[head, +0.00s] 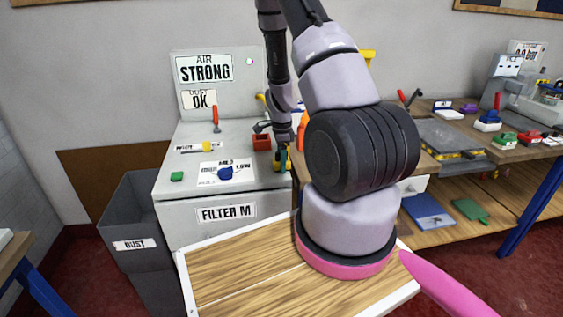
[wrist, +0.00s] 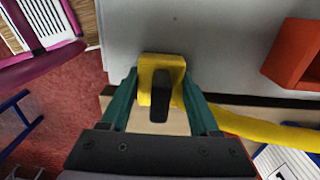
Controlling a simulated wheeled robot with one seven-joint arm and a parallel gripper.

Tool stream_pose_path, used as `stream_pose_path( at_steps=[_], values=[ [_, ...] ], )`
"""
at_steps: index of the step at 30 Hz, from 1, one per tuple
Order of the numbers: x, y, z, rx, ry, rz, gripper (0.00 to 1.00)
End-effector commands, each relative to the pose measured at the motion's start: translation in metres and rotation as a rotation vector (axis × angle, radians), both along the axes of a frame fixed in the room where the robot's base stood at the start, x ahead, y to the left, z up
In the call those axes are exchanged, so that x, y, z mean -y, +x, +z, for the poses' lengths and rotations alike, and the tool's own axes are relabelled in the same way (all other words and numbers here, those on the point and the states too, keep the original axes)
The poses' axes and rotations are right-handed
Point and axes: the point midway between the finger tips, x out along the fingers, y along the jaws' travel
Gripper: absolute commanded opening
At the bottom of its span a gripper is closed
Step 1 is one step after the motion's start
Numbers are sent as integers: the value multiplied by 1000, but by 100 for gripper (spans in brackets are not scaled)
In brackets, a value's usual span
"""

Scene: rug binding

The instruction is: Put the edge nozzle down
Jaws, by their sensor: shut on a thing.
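The edge nozzle (wrist: 147,75), a yellow piece with a black part in front, is between the teal fingers of my gripper (wrist: 160,95) in the wrist view. The fingers are shut on its two sides. In the head view my gripper (head: 283,160) is at the right edge of the grey cabinet top, with a bit of yellow showing at it; my arm hides much of that area. In the wrist view the nozzle overlaps the cabinet's edge; I cannot tell whether it touches the surface.
The grey cabinet (head: 235,183) carries an orange-red box (head: 262,142), a blue knob (head: 225,173) and a green piece (head: 177,176). A yellow hose (wrist: 265,128) runs right of my gripper. A grey dust bin (head: 135,220) stands at left. Bare cabinet top lies left of the box.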

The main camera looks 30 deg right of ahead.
Motion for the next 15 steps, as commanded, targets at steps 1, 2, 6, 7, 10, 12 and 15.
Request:
stream_pose_path(
  at_steps=[1, 2, 6, 7, 10, 12, 15],
  values=[
    [0, 0, -2, 0, 0, 0, 2],
    [0, 0, -3, 0, 0, -1, 2],
    [0, 0, -8, 0, -1, -1, 2],
    [0, 0, -9, -1, -1, -1, 2],
    [0, -1, -10, -3, 0, -1, 92],
    [0, -2, -10, -5, 0, 0, 92],
    [-1, -3, -10, -8, 1, 0, 92]
  ],
)
